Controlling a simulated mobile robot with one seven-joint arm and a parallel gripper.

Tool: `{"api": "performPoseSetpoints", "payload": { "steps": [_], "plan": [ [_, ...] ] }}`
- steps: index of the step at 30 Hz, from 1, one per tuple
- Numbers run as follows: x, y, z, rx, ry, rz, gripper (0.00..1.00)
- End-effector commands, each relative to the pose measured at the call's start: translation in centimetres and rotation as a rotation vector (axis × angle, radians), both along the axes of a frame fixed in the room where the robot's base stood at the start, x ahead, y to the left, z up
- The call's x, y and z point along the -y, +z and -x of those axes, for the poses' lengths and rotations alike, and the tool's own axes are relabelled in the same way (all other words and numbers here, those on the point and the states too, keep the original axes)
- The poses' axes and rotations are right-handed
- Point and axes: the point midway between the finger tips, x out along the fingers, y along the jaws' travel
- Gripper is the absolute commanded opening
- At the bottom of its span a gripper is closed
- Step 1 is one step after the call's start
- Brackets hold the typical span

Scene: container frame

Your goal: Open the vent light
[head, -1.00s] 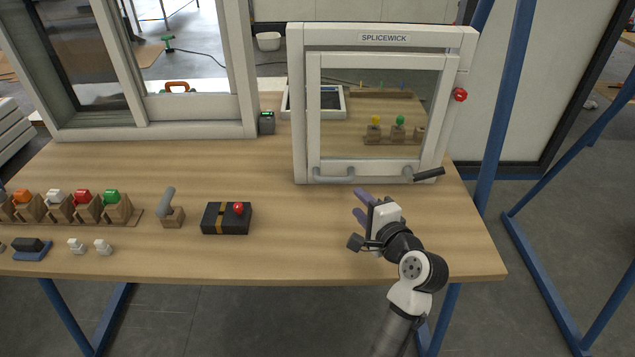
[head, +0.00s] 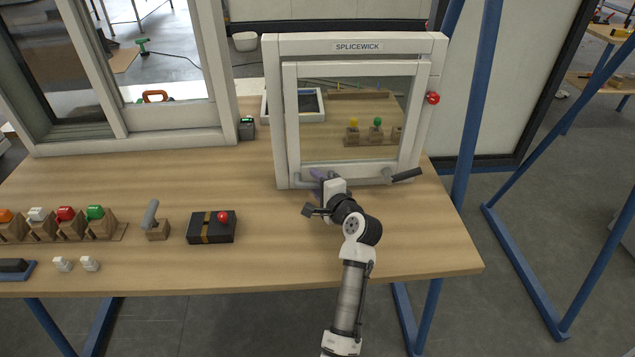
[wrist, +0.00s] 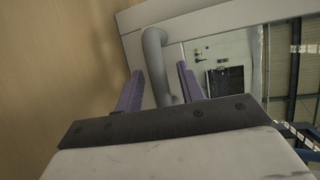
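The vent light, a white-framed glazed sash (head: 291,120), sits shut in a white frame labelled SPLICEWICK (head: 357,47). A grey bar handle runs along its bottom rail; in the wrist view the handle (wrist: 154,52) stands between my two purple fingers. A lever with a dark grip (head: 405,174) is at the lower right corner. My gripper (head: 316,178) is at the left part of the bar handle, hiding some of it in the head view. In the wrist view my gripper (wrist: 161,84) has its fingers apart, one on each side of the bar; firm contact cannot be told.
A red knob (head: 433,98) is on the frame's right side. A larger window frame (head: 180,140) stands at the left. A black box with a red button (head: 211,227), a small lever block (head: 155,229) and several coloured switches are on the table (head: 270,250). The table before the vent is mostly clear.

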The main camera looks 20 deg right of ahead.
Motion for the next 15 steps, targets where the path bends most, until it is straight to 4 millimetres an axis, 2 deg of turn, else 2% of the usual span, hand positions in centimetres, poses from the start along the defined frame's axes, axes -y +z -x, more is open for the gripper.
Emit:
{"api": "performPoseSetpoints", "payload": {
  "steps": [8, 15],
  "plan": [
    [-0.02, -0.04, -0.11, 0.000, 0.000, 0.000, 0.38],
    [0.00, -0.03, -0.09, 0.000, 0.000, 0.000, 0.06]
  ]
}}
